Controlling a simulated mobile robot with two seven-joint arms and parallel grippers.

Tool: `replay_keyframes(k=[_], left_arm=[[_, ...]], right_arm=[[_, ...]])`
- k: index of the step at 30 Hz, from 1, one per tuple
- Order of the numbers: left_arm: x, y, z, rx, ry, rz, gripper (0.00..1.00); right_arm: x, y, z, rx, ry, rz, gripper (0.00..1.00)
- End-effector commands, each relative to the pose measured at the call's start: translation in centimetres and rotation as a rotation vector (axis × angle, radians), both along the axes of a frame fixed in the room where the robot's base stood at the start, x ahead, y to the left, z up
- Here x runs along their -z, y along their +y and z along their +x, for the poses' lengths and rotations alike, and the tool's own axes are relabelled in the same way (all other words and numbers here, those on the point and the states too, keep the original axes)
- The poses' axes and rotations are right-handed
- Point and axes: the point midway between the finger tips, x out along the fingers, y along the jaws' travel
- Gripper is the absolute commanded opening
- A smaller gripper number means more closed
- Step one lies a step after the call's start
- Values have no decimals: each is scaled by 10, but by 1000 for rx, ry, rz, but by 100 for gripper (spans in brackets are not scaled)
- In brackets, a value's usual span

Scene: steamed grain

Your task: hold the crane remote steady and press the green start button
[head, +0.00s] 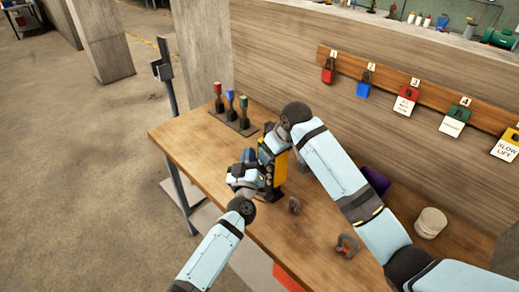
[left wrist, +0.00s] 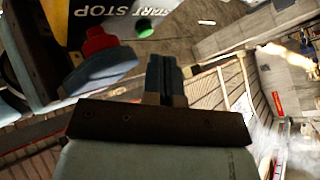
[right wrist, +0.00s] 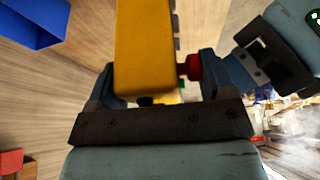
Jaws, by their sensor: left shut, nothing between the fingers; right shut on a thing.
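The yellow crane remote (head: 278,168) is held upright above the table; it fills the top middle of the right wrist view (right wrist: 145,45). My right gripper (head: 272,143) is shut on it, one finger on each side. My left gripper (head: 247,178) is shut and empty, close beside the remote's button side. In the left wrist view its fingertips (left wrist: 162,65) are together, below the panel marked START STOP (left wrist: 108,10). A red button (left wrist: 98,40) stands out at left; it also shows in the right wrist view (right wrist: 189,67).
The wooden table (head: 185,140) carries a stand of red, blue and green handled pieces (head: 231,120) at back left. Numbered padlocks hang on a wall board (head: 390,85).

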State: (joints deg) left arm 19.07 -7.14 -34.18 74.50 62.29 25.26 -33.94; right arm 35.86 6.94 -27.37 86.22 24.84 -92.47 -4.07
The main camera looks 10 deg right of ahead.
Motion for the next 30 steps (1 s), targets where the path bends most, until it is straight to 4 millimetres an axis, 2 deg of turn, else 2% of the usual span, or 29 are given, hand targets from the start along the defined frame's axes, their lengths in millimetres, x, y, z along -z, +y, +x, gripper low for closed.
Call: replay_keyframes(k=[30], left_arm=[[-1,-9,4,3,0,0,0]], right_arm=[[0,2,-1,-4,0,3,33]])
